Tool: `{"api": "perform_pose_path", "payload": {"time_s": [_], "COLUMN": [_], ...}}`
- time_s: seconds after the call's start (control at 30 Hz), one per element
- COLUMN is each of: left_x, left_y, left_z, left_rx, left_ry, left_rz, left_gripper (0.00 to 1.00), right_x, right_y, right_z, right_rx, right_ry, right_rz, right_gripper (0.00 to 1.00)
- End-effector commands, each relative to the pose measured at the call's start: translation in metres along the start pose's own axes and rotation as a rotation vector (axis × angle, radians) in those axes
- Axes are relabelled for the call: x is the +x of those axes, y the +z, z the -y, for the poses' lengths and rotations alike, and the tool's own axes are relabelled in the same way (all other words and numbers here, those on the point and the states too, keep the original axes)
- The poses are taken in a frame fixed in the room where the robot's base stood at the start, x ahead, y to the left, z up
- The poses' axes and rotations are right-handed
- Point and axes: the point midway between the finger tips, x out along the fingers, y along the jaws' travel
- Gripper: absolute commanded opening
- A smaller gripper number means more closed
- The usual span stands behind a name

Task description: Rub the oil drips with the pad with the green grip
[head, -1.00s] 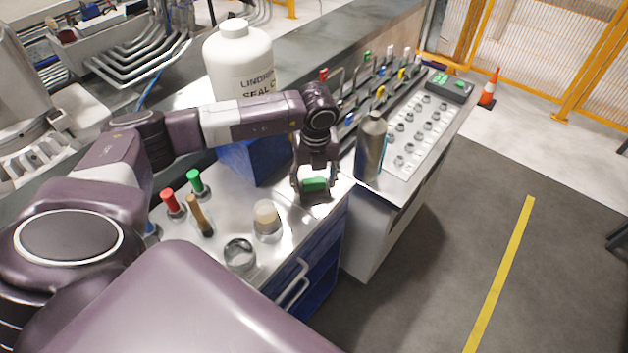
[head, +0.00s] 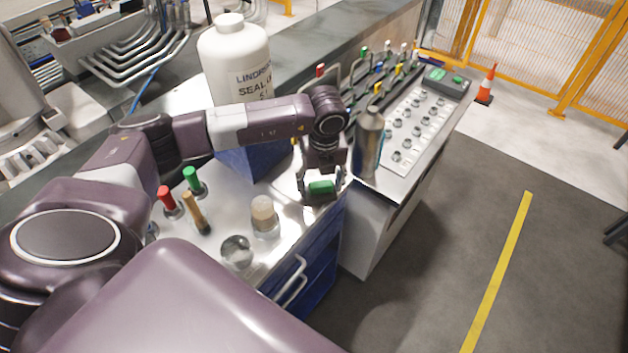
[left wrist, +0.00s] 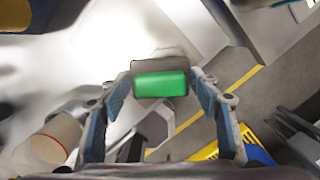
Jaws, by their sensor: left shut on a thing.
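The pad's green grip (head: 321,187) is between the fingers of my left gripper (head: 322,188), at the right edge of the shiny bench top (head: 222,237). In the left wrist view the green grip (left wrist: 160,84) sits between the two fingers of my left gripper (left wrist: 160,92), with a grey pad part around it. The gripper is shut on it. I cannot tell whether the pad touches the surface. I cannot make out any oil drips; glare and the gripper may hide them. My right gripper is not in view.
A metal bottle (head: 368,144) stands close right of the gripper. A big white jug (head: 236,70) is behind. Red (head: 169,200), green (head: 193,181) and wooden (head: 195,212) handled tools, a jar (head: 264,217) and a glass piece (head: 237,252) stand left.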

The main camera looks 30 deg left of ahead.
Motion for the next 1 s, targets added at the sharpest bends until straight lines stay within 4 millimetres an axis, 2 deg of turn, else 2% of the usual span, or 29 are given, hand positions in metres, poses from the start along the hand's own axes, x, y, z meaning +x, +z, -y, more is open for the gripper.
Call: {"api": "perform_pose_path", "payload": {"time_s": [0.13, 0.37, 0.83, 1.0], "left_x": [-0.002, 0.003, 0.01, 0.011], "left_y": [-0.008, -0.008, 0.018, 0.022], "left_z": [0.007, 0.006, -0.018, -0.021], "left_rx": [0.0, -0.001, -0.002, -0.001], "left_ry": [0.0, 0.0, 0.005, 0.006], "left_rz": [-0.001, 0.0, -0.001, -0.001], "left_gripper": [0.3, 0.3, 0.3, 0.3], "right_x": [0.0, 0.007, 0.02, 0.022], "right_y": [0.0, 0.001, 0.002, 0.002], "right_z": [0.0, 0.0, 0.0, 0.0], "right_rx": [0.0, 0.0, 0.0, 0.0], "right_ry": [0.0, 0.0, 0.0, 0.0], "right_rz": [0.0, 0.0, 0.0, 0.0], "right_gripper": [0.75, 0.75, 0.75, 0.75]}}
